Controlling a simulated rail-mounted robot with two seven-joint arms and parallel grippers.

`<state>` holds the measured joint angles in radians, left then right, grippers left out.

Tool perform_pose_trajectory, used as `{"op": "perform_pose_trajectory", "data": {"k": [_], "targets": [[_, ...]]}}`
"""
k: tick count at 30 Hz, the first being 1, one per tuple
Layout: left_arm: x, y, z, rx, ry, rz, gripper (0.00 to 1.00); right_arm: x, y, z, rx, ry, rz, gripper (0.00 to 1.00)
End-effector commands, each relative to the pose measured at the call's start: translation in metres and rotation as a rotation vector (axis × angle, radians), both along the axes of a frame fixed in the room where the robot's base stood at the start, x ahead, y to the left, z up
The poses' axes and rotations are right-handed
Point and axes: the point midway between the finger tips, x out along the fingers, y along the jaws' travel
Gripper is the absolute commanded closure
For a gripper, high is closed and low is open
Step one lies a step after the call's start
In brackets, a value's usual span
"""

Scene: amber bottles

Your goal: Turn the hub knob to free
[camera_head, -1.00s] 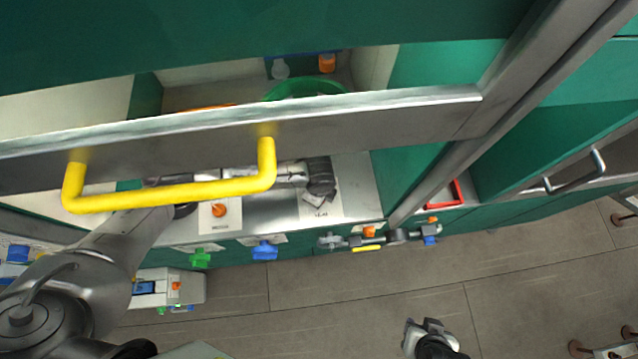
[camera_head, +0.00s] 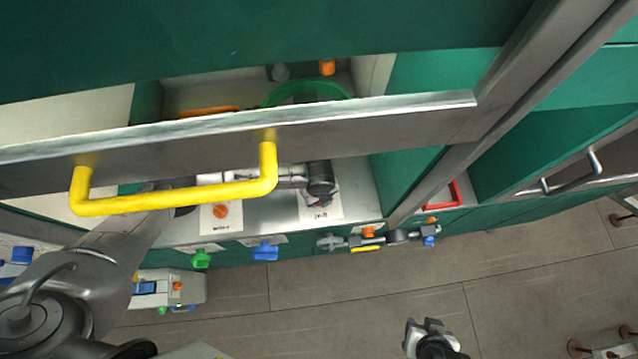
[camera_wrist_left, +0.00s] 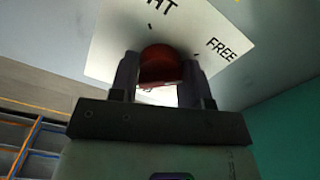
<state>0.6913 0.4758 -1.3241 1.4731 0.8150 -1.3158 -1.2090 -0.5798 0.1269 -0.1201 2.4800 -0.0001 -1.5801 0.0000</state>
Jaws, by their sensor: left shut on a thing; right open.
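The hub knob (camera_wrist_left: 160,64) is a round red-orange knob on a white label plate (camera_wrist_left: 105,50) in the left wrist view. The word FREE is printed to its right, and letters ending in HT show above it. My left gripper (camera_wrist_left: 161,82) has a finger on each side of the knob and is shut on it. In the head view my left gripper (camera_head: 319,194) is over the white plate (camera_head: 334,208), hiding the knob. My right gripper (camera_head: 430,325) is open and empty above the floor, at the bottom.
A yellow handle (camera_head: 180,199) on a metal-edged front crosses above my left arm. An orange knob (camera_head: 221,211), a green knob (camera_head: 201,259) and a blue knob (camera_head: 265,250) are to the left. A red tray (camera_head: 446,196) is to the right. Floor around my right gripper is clear.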

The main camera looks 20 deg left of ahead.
Motion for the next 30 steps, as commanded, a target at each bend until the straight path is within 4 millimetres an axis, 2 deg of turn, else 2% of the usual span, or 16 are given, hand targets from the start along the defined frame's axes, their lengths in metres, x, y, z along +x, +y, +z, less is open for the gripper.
{"op": "perform_pose_trajectory", "data": {"k": [12, 13, 20, 30], "targets": [[0.0, -0.0016, 0.0014, -0.004, 0.0, -0.006, 0.8, 0.0, 0.0016, 0.0004, 0.005, 0.0, -0.004, 0.57], [0.0, -0.0016, 0.0014, -0.003, 0.0, -0.006, 0.54, 0.0, 0.0019, 0.0005, 0.007, 0.0, -0.004, 0.57], [0.0, -0.0007, 0.0008, -0.001, 0.0, -0.005, 0.32, 0.0001, 0.003, 0.0004, 0.011, 0.001, -0.007, 0.57], [0.0005, -0.0003, 0.0059, -0.001, -0.001, -0.004, 0.32, -0.0001, 0.0029, -0.0005, 0.009, 0.0, -0.006, 0.57]]}}
